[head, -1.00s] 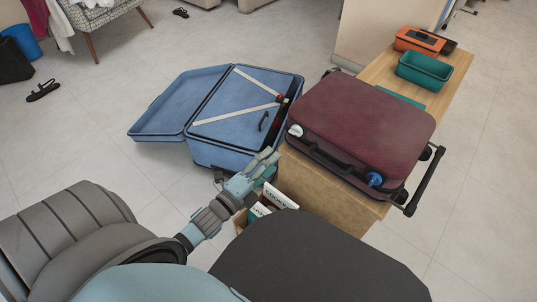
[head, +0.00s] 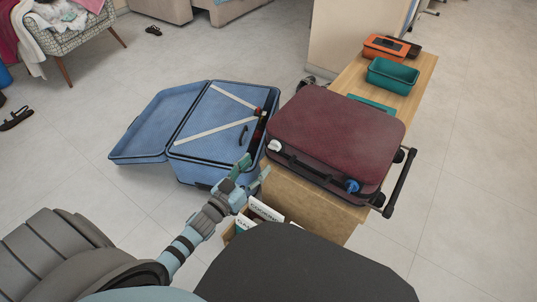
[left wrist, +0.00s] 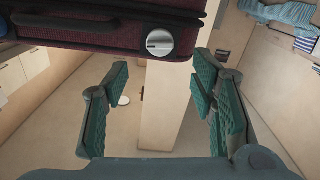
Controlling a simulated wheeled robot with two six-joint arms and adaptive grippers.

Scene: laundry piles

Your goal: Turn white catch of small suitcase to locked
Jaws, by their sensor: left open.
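The small maroon suitcase (head: 340,135) lies flat on a wooden bench. Its white round catch (head: 275,145) is at the left end of its front side, and a blue catch (head: 352,186) is at the right end. My left gripper (head: 250,174) is open and empty, just below and left of the white catch, apart from it. In the left wrist view the white catch (left wrist: 159,42) shows above and beyond the gap between the open fingers (left wrist: 170,78), with a thin dark line across its face. I cannot tell whether it is locked. My right gripper is not in view.
An open blue suitcase (head: 215,135) lies on the floor left of the bench (head: 315,205). A box of books (head: 262,212) is below my gripper. A teal bin (head: 392,74) and an orange box (head: 388,47) stand at the bench's far end.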

